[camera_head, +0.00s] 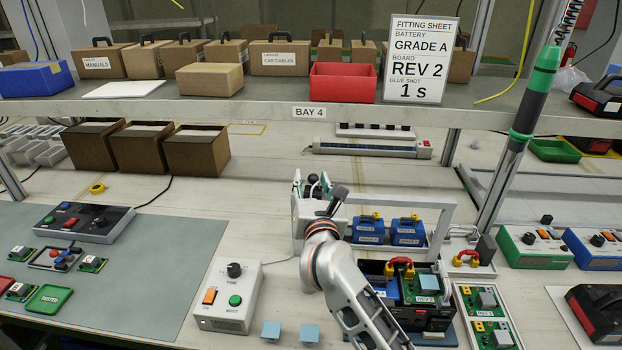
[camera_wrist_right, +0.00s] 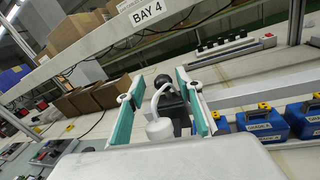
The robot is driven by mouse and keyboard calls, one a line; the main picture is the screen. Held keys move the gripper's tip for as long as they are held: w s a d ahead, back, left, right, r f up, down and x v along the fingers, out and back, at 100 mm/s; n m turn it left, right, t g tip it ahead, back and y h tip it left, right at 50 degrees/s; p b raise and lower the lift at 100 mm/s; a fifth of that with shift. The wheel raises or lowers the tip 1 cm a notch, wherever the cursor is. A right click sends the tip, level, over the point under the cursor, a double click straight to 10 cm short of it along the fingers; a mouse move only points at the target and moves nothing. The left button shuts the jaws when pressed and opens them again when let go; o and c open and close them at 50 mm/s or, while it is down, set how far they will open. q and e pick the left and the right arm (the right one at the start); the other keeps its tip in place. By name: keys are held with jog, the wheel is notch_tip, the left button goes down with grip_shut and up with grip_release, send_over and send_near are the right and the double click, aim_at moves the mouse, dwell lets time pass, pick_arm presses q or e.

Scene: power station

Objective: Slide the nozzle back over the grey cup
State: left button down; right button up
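In the right wrist view the gripper (camera_wrist_right: 158,108) is open, with one finger on each side of a small dispenser. The dispenser has a black body (camera_wrist_right: 176,108), a dark round knob and a bent white tube (camera_wrist_right: 156,100), which appears to be the nozzle. A pale round piece (camera_wrist_right: 159,130) stands at the tube's lower end. I cannot tell whether it is the grey cup. In the head view my gripper mostly hides the dispenser. My left gripper is out of view.
Blue batteries (camera_head: 368,229) stand right of my gripper, near a grey frame (camera_head: 440,206). An open black case (camera_head: 427,318) holds a green board. A white control box (camera_head: 229,298) stands front left. A shelf (camera_head: 270,111) crosses behind; a screwdriver (camera_head: 536,95) hangs at right.

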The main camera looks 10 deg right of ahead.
jog(key=s+a, duration=0.1)
jog(key=s, duration=1)
